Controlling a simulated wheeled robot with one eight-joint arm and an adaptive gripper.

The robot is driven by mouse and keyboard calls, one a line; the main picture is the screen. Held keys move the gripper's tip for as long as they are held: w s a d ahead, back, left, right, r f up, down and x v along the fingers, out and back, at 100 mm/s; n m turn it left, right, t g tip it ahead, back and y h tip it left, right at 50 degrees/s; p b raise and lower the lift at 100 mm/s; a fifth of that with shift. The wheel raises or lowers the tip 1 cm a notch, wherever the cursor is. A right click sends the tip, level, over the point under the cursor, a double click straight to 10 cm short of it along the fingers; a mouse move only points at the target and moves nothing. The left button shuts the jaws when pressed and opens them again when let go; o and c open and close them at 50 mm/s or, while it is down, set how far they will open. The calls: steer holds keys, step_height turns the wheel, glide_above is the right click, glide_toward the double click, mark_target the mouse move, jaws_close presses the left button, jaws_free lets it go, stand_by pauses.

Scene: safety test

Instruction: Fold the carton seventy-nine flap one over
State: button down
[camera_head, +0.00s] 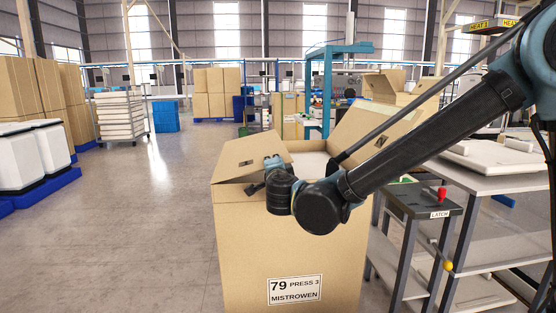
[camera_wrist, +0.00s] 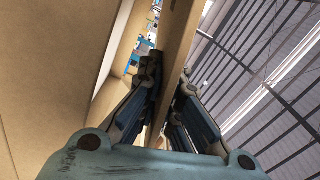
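The carton (camera_head: 240,245) stands in front of me, labelled "79 PRESS 3 MISTROWEN". Its left flap (camera_head: 245,155) is raised and slants over the left part of the opening. A right flap (camera_head: 380,128) stands up and leans outward, with a dark mark on it. My gripper (camera_head: 256,182) is at the near edge of the left flap. In the wrist view, a cardboard panel (camera_wrist: 181,35) runs between my two fingers (camera_wrist: 168,85), with a finger close against each face. The finger contact is partly in shadow.
A grey stand with a red knob (camera_head: 442,194) and a "LATCH" label is right of the carton, beside a workbench (camera_head: 490,170). Another open carton (camera_head: 400,90) is behind. White bins (camera_head: 30,155) stand at left. The floor left of the carton is clear.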

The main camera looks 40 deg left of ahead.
stand_by(0.3)
steer(key=c, duration=1.8)
jaws_free()
steer(key=shift+d, duration=0.1)
steer(key=v, duration=1.2)
